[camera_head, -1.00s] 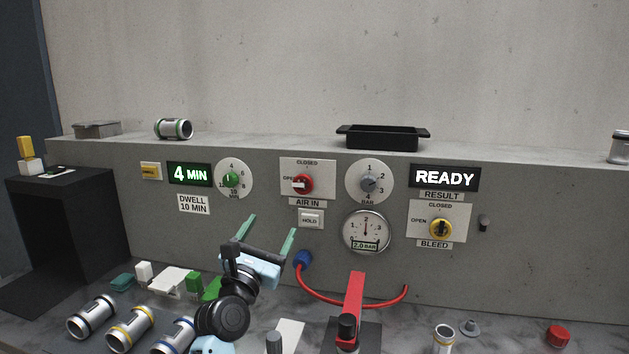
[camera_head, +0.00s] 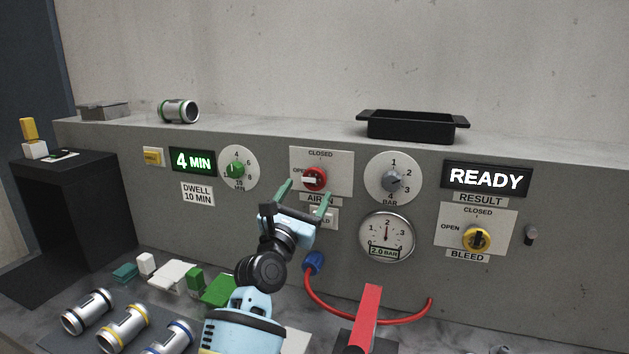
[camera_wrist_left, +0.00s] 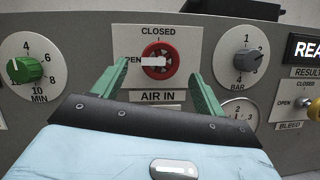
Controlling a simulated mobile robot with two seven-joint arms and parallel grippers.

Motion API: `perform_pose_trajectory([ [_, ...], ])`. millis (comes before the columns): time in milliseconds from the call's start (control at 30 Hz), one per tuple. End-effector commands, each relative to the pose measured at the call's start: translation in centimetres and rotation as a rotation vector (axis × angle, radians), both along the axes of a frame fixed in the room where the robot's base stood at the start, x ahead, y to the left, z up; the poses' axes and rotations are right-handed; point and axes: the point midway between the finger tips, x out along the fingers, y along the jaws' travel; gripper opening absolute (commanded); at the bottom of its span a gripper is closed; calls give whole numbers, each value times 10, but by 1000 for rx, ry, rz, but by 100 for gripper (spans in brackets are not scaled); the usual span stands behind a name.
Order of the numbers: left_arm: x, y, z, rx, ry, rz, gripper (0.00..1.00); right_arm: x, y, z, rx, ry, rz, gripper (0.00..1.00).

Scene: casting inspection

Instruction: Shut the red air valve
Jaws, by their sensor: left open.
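The red air valve (camera_head: 315,179) is a round red knob with a white handle on a white plate marked CLOSED at the top and OPEN at the left. Its handle points left, to OPEN. It also shows in the left wrist view (camera_wrist_left: 160,61), centred beyond the fingers. My left gripper (camera_head: 304,196) is open and empty, its green fingers on either side of the knob's line and pointing at the panel. In the left wrist view the fingertips (camera_wrist_left: 159,74) frame the valve without gripping it. My right gripper is not in view.
A green dwell knob (camera_head: 237,170) is left of the valve and a grey bar knob (camera_head: 392,181) right of it. Below are a gauge (camera_head: 386,237) reading about 2 bar and a red hose (camera_head: 345,311). A yellow bleed valve (camera_head: 477,239) is further right.

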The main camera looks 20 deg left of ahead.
Motion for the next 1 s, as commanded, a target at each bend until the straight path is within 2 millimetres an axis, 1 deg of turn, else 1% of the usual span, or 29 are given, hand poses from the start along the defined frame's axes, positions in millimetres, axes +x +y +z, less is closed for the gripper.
perform_pose_trajectory([
  [33, 8, -1, 4, 3, 0, -1, 72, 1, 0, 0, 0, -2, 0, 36],
  [200, 28, -3, 11, 3, 1, 0, 72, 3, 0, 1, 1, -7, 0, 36],
  [400, 43, -5, 17, 2, 1, -1, 72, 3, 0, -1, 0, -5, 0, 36],
  [567, 48, -6, 19, 2, 0, 0, 72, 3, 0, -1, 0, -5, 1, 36],
  [800, 48, -6, 20, 1, 0, 0, 72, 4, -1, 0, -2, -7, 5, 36],
  [1000, 48, -6, 19, 1, 0, 0, 46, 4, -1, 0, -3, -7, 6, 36],
])
